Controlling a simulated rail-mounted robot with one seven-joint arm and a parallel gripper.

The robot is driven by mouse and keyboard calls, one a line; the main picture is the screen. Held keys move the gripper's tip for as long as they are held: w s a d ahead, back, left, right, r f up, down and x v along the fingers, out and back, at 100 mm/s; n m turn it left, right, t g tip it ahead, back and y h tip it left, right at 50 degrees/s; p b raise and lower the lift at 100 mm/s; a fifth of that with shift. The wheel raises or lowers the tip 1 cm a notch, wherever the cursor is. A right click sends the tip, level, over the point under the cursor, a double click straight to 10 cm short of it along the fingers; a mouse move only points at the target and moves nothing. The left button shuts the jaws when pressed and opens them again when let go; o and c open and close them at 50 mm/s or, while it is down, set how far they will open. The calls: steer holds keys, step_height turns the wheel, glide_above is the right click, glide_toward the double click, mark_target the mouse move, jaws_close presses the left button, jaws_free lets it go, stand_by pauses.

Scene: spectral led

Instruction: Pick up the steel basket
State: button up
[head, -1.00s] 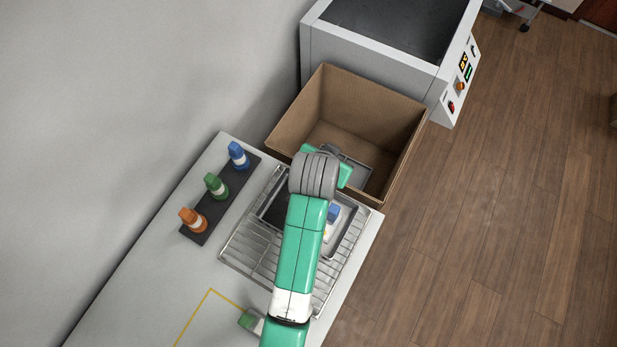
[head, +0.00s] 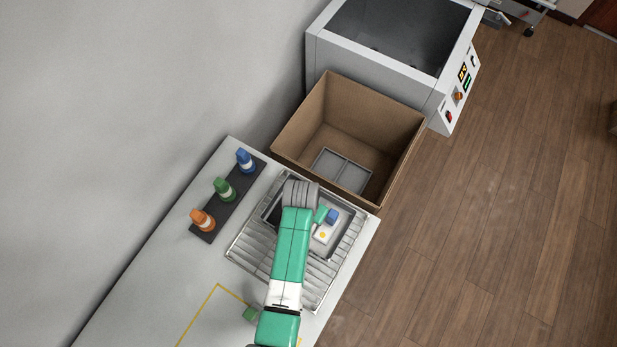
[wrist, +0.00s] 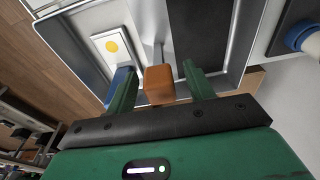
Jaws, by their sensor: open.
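A shallow steel basket (head: 352,238), tray-like with a raised rim, sits on a wire rack (head: 240,250) on the table. In it lie a white card with a yellow dot (head: 322,235) and a blue block (head: 332,215). The wrist view shows its steel rim (wrist: 72,55) and an orange block (wrist: 159,84) on a metal stem. My gripper (wrist: 160,88) is open, its green fingers either side of the orange block in the picture. Contact cannot be told. In the head view my arm hides the basket's left part.
A cardboard box (head: 290,130) behind the table holds a grey divided tray (head: 340,170). A grey machine (head: 375,80) stands behind it. A yellow outline (head: 197,315) marks the front table.

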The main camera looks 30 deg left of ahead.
steer(key=shift+w+f, duration=0.15)
steer(key=shift+f, duration=0.5)
steer(key=shift+c, duration=0.2)
jaws_close()
steer(key=shift+r, duration=0.2)
steer(key=shift+r, duration=1.6)
steer(key=s+d, duration=0.2)
steer(key=s, duration=0.5)
steer(key=s+d+r, duration=0.1)
steer(key=s+d, duration=0.1)
steer(key=s, duration=0.6)
steer(key=shift+s+r, duration=0.25)
steer(key=shift+s, duration=0.05)
